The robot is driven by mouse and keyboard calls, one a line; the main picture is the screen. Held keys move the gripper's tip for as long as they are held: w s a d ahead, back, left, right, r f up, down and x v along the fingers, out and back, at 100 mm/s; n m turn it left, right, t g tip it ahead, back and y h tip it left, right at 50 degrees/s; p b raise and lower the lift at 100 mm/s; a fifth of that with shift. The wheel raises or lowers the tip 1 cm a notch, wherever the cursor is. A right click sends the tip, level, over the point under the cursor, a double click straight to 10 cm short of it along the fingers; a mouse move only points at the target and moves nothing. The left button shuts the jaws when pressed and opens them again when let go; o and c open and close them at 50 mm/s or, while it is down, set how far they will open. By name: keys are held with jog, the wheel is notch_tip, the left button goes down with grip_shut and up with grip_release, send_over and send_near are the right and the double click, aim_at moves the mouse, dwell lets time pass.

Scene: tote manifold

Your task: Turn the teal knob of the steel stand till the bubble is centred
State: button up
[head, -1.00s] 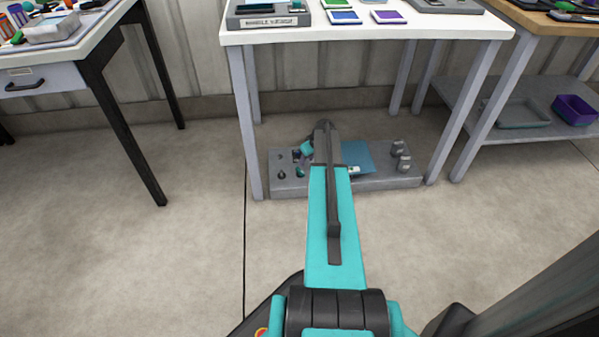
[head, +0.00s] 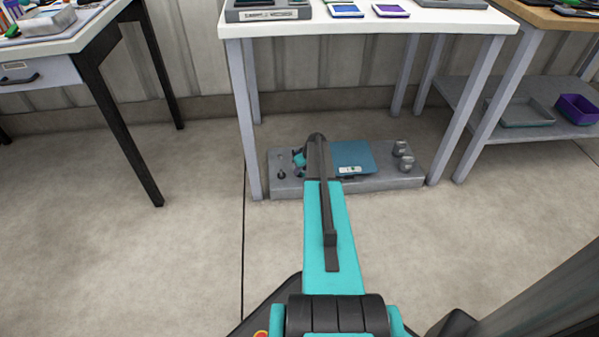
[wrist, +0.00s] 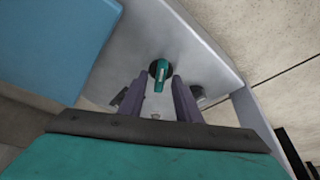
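The steel stand (head: 385,183) is a low grey slab on the floor under the white table; its surface also shows in the wrist view (wrist: 208,62). The teal knob (wrist: 160,72) is an elongated grip with a pale mark on a dark round base. My gripper (wrist: 160,83) is open, its two purple-grey fingers pointing at the knob, one on each side in the picture. I cannot tell whether they touch it. In the head view my arm and gripper cover the knob area. I cannot make out a bubble.
A blue plate (head: 353,157) with a small display sits on the slab, with grey weights (head: 402,155) to its right. The white table (head: 370,24) stands above, its legs (head: 243,120) either side. A shelf with a purple bin (head: 577,108) is at right. Floor in front is clear.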

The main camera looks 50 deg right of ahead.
grip_shut()
jog(key=shift+r+m+p, duration=0.1)
jog(key=shift+m+p, duration=0.3)
jog(key=shift+p, duration=0.1)
jog(key=shift+a+m+h+p, duration=0.1)
jog(key=shift+m+h+p, duration=0.3)
jog(key=shift+m+p, duration=0.6)
